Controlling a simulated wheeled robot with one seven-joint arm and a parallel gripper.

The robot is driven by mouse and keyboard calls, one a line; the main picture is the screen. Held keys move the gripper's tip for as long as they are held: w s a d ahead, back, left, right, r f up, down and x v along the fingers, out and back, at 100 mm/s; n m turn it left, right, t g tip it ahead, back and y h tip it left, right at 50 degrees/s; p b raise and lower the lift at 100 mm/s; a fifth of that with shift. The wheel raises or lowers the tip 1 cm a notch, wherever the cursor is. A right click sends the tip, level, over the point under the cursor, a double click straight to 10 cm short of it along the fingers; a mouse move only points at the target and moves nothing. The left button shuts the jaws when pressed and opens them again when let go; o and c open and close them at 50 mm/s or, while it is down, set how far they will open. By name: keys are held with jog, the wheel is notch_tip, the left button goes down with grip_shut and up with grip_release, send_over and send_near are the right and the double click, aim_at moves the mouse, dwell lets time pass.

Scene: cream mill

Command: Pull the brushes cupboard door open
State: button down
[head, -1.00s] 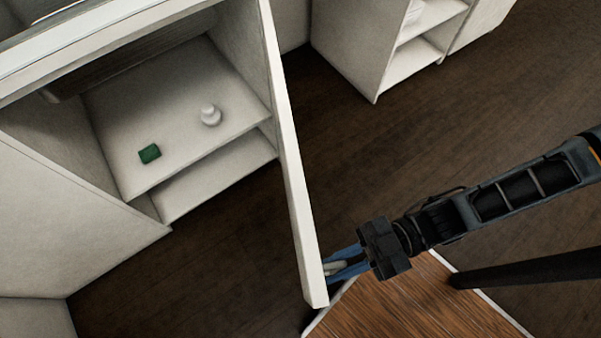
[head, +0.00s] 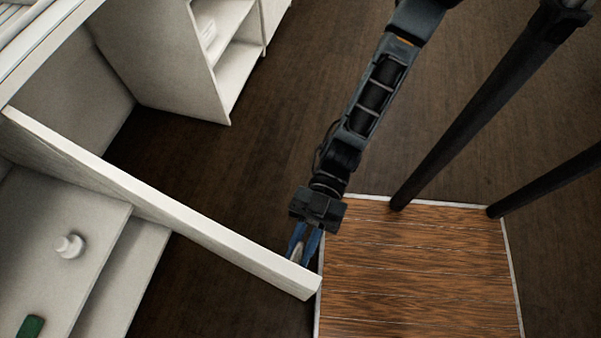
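The white cupboard door (head: 170,210) stands swung well out from its cupboard, its free end at the lower middle of the head view. My gripper (head: 298,258) is at the outer face of the door near that free end. Its blue fingers lie on either side of a small pale handle (head: 297,253) and appear shut on it; the palm partly hides the contact. Inside the open cupboard, a white bottle-like item (head: 70,246) and a green block (head: 30,327) sit on the upper shelf (head: 95,215).
A wood-topped surface with pale edges (head: 420,275) lies right beside the door's free end, with dark posts (head: 470,110) at its far side. Another white open-shelved cabinet (head: 180,75) stands at upper left. Dark floor (head: 260,120) is clear between.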

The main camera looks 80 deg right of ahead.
jog(key=c, duration=1.3)
grip_release()
jog(key=shift+b+v, duration=0.35)
jog(key=shift+v, duration=3.5)
jog(key=shift+f, duration=0.1)
